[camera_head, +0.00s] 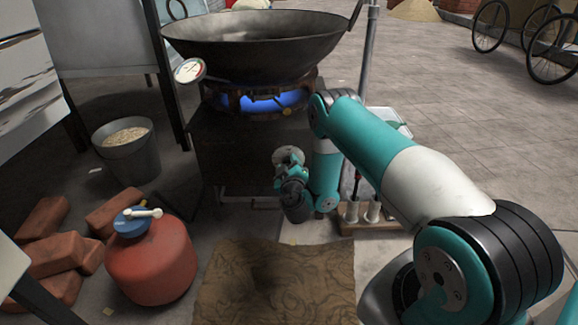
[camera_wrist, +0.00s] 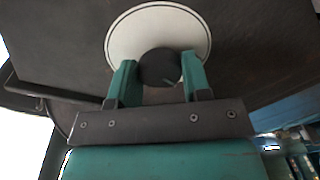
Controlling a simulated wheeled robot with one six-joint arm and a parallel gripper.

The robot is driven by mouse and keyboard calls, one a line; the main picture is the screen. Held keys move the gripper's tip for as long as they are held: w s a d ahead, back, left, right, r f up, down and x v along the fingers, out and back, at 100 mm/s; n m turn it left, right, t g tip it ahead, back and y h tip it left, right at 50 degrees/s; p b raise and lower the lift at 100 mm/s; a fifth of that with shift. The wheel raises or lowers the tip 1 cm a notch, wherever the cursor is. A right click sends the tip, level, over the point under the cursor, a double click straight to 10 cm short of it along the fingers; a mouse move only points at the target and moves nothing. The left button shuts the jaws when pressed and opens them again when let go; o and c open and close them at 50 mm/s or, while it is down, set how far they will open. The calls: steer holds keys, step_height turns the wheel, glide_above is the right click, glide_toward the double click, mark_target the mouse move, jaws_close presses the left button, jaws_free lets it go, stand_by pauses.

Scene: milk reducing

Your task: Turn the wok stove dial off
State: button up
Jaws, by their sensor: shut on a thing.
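The wok stove (camera_head: 235,150) is a dark box with a blue flame (camera_head: 262,100) burning under the large black wok (camera_head: 255,45). Its dial shows in the wrist view as a dark round knob (camera_wrist: 159,67) on a white disc (camera_wrist: 125,40). My gripper (camera_wrist: 158,76) has one green finger on each side of the knob and is shut on it. In the head view my gripper (camera_head: 288,160) is at the stove's front face, where it hides most of the dial. The exact angle of the knob is hard to tell.
A red gas cylinder (camera_head: 152,265) with a blue top stands at the lower left beside red bricks (camera_head: 50,255). A grey bucket (camera_head: 128,155) is left of the stove. A wooden rack with white cups (camera_head: 350,222) stands right of my gripper. A patterned mat (camera_head: 275,285) lies in front.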

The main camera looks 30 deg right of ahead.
steer(key=shift+m, duration=0.3)
steer(key=shift+m+h+p, duration=0.4)
steer(key=shift+m+p, duration=0.2)
steer(key=shift+m, duration=3.45)
steer(key=shift+m+h+p, duration=0.4)
steer(key=shift+m+p, duration=0.15)
steer(key=shift+m, duration=3.5)
steer(key=shift+w, duration=0.1)
steer(key=o, duration=0.9)
